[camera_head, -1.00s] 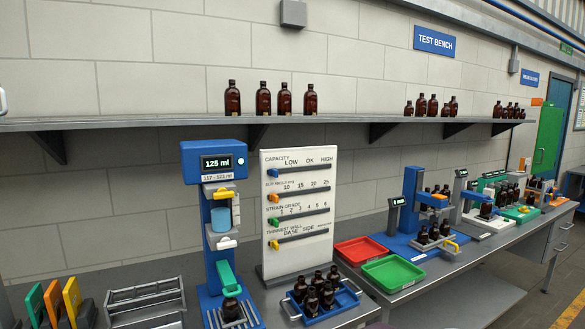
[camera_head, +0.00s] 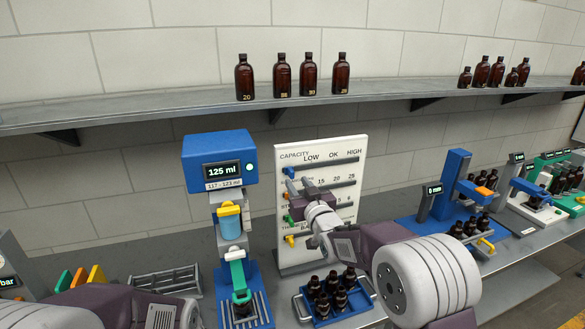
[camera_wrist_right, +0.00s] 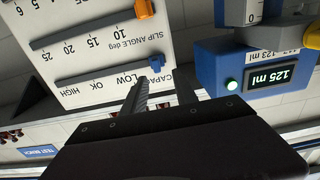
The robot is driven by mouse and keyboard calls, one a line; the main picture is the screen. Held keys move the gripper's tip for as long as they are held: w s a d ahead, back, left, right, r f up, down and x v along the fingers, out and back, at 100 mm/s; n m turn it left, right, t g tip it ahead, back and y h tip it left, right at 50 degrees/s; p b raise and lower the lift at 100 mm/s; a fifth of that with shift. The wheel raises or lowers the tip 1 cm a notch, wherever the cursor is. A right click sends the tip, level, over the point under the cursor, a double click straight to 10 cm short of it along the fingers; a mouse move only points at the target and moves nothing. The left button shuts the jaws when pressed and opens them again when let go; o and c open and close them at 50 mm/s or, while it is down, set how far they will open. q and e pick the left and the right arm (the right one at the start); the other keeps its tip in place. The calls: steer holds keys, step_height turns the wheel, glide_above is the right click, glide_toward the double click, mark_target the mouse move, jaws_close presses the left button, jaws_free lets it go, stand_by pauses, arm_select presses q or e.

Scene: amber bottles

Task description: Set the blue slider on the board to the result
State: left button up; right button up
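The white board (camera_head: 345,210) stands upright on the bench. Its top track is labelled CAPACITY, with LOW, OK and HIGH. The blue slider (camera_head: 289,171) is at the left end of that track, left of LOW; it also shows in the upside-down right wrist view (camera_wrist_right: 157,64). The meter display (camera_head: 222,170) reads 125 ml, with 117-123 ml printed below. My right gripper (camera_head: 298,183) is in front of the board, close to the blue slider. In the wrist view its fingers (camera_wrist_right: 162,88) are apart, with the slider beyond the gap; contact is unclear. My left gripper is out of view.
The orange slider (camera_wrist_right: 144,9) is on the neighbouring track. Green (camera_head: 288,220) and yellow (camera_head: 290,240) sliders are lower. A blue tray (camera_head: 365,296) of bottles stands before the board. The shelf (camera_head: 190,112) holding bottles is above.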

mark_target(292, 174)
steer(key=p+x, duration=0.1)
steer(key=x, duration=0.1)
steer(key=p+x, duration=0.1)
steer(key=x, duration=0.1)
steer(key=d+p+x, duration=0.1)
steer(key=x, duration=0.2)
steer(key=shift+w+d+f, duration=0.1)
steer(key=shift+f, duration=0.2)
steer(key=shift+w+a+r, duration=0.1)
steer(key=shift+a+r, duration=0.05)
steer(key=shift+a, duration=0.1)
steer(key=shift+a+r+p, duration=0.2)
steer(key=shift+a+p, duration=0.05)
steer(key=shift+p, duration=0.15)
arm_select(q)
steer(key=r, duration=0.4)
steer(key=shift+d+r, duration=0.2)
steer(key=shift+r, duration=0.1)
arm_select(e)
steer(key=shift+d+f, duration=0.1)
steer(key=shift+d, duration=0.05)
jaws_close()
